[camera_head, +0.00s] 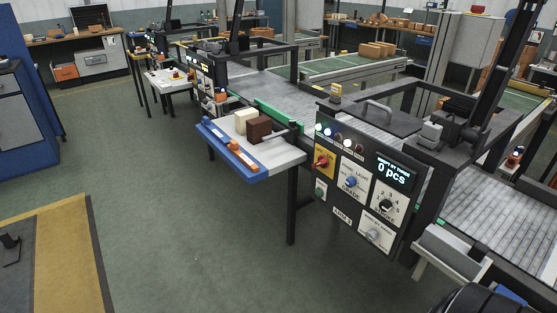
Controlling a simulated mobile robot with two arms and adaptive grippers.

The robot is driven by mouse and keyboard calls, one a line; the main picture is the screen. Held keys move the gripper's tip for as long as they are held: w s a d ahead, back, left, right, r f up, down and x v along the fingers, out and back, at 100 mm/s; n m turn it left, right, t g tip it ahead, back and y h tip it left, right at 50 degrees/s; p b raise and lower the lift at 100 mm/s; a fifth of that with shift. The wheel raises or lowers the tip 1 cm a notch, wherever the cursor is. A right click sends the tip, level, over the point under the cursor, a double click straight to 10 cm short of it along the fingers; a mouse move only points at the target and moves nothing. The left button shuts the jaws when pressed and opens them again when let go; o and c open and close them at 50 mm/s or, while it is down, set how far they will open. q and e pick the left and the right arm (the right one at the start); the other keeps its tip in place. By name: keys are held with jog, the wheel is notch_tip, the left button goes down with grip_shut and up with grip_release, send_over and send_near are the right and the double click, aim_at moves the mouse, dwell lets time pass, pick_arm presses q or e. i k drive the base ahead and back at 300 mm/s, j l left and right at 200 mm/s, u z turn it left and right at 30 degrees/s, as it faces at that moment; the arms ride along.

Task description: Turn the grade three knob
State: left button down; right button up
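A dark control panel (345,208) on the conveyor frame faces me, right of centre. A black knob (386,206) sits on a white plate with small numbers around it, under a lit display (394,172) reading "0 pcs". A blue knob (351,182) is on a white plate to its left, and a pale grey knob (373,234) is on a plate below. A red knob (322,161) sits on a yellow plate at the upper left. The small labels are too blurred to tell surely which knob is grade three. Neither gripper shows.
A side table (282,163) with a blue edge, brown and cream blocks and orange pieces juts out left of the panel. Its black leg (292,215) stands on the floor. A grey tray (450,252) projects at the panel's right. Green floor before the panel is clear.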

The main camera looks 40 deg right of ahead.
aim_at(350, 182)
jog(key=i+z, duration=0.3)
jog(key=i, duration=0.15)
jog(key=i+j+z, duration=0.6)
jog(key=i, duration=0.2)
